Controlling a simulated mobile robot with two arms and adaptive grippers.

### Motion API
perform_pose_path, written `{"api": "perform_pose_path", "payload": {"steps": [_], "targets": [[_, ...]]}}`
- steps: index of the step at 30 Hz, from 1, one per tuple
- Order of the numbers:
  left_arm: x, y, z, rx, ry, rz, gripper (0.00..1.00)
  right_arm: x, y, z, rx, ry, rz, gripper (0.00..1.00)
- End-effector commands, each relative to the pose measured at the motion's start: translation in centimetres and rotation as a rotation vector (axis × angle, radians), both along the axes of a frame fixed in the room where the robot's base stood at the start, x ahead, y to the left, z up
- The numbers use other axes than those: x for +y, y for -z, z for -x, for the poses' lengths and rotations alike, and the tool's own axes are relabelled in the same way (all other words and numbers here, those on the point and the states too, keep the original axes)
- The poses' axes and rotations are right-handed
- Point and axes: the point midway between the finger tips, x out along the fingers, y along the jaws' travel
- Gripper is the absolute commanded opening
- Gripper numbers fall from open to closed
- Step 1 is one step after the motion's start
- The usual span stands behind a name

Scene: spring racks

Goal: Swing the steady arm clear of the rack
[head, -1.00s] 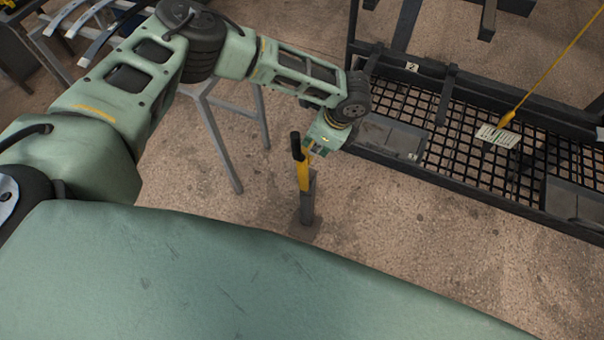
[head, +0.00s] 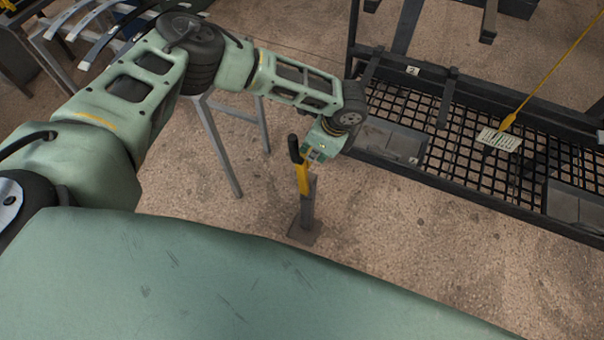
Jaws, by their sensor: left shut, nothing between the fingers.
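The steady arm (head: 302,179) is a yellow bar with a black grip at its top, on a short grey post (head: 308,208) with a square foot on the floor. The grip leans a little to the left. It stands apart from the rack (head: 400,173), left of its near left corner. My left gripper (head: 313,155) points down just right of the grip, very close to the yellow bar. Its fingers are small and partly hidden, so contact is unclear. It is shut with nothing held. My right gripper is out of view.
The rack has a black mesh floor (head: 480,150) and grey plates. A yellow cord (head: 548,75) with a paper tag (head: 499,139) hangs over it. A grey-legged stand (head: 218,150) with curved leaf springs (head: 100,35) is at upper left. Floor around the post is clear.

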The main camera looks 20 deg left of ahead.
Motion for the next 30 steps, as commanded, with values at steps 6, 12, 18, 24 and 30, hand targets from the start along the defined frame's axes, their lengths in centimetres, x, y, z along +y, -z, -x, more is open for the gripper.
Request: {"api": "perform_pose_path", "payload": {"steps": [6, 12, 18, 24, 30], "targets": [[0.0, 0.0, 0.0, 0.000, 0.000, 0.000, 0.00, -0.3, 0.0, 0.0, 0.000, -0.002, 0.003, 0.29], [0.0, 0.0, 0.0, 0.000, 0.000, 0.000, 0.00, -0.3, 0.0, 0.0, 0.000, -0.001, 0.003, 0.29], [0.1, 0.0, 0.0, 0.000, 0.000, 0.000, 0.00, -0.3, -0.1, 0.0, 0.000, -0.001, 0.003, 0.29], [0.9, -0.1, -0.1, 0.000, -0.002, -0.001, 0.00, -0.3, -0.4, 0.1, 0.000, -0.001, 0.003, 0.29], [1.8, 0.0, -0.1, 0.001, -0.003, -0.002, 0.00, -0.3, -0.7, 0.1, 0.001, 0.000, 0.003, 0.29]]}}
